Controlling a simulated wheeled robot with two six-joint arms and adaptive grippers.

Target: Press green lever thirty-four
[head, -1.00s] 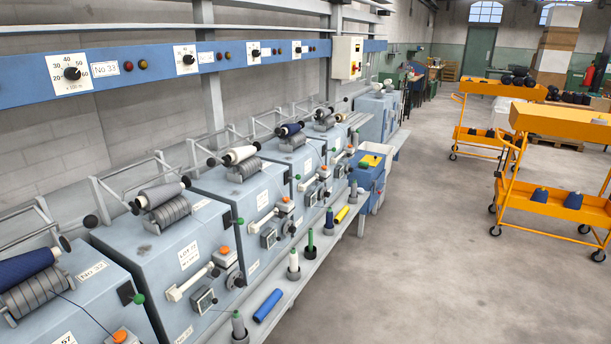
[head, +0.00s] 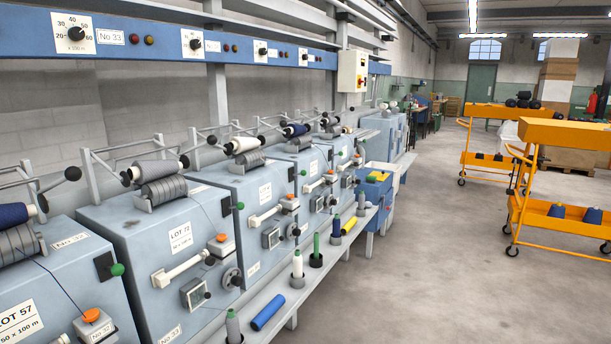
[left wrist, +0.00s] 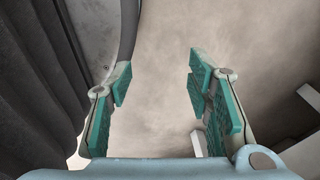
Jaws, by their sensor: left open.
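Several green knob-ended levers stick out from the blue-grey winding machines. The nearest green lever (head: 117,269) is on the LOT 57 machine (head: 50,290) at the lower left. Another green lever (head: 240,205) is on the LOT 72 machine (head: 160,240), and a further green lever (head: 303,173) is on the machine beyond. Number plates include No 33 on the rail (head: 111,38); I cannot read a thirty-four. My left gripper (left wrist: 160,75) is open and empty in the left wrist view, with plain beige surface between its teal pads. No gripper shows in the head view.
A shelf (head: 290,305) along the machine fronts holds a blue tube (head: 268,311) and several upright spools. Orange trolleys (head: 560,135) stand at the right. The grey floor (head: 430,270) between is clear. Dark grey parts line the left wrist view's left side.

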